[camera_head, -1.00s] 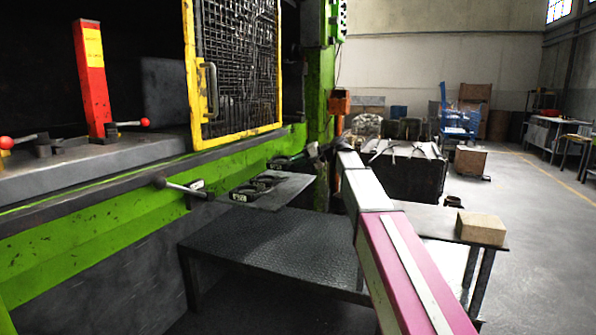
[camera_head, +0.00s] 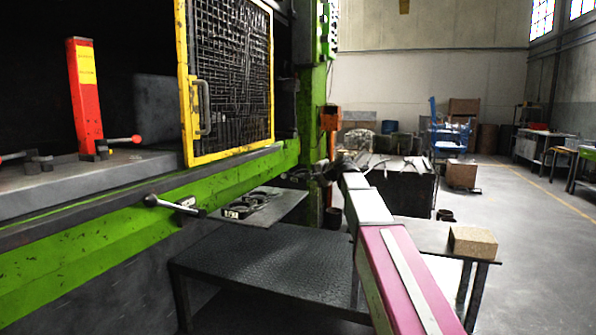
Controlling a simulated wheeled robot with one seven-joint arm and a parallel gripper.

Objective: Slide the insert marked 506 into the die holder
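Several dark rounded pieces with pale labels, which look like the inserts, lie on a grey shelf (camera_head: 285,207) in front of the green press. The nearest labelled insert (camera_head: 238,211) has a pale tag, too small to read, so I cannot tell which piece is marked 506. My arm reaches forward from the lower right. Its dark far end is near the press corner, beyond the shelf's right side. My gripper (camera_head: 308,175) is small and dark there, and its fingers cannot be made out. I cannot pick out the die holder with certainty.
A lever handle (camera_head: 172,205) sticks out from the press front. A red post (camera_head: 85,95) stands on the press bed beside a yellow-framed mesh guard (camera_head: 228,85). A dark low table (camera_head: 265,262) stands below the shelf. A tan block (camera_head: 473,242) rests at right; open floor lies beyond.

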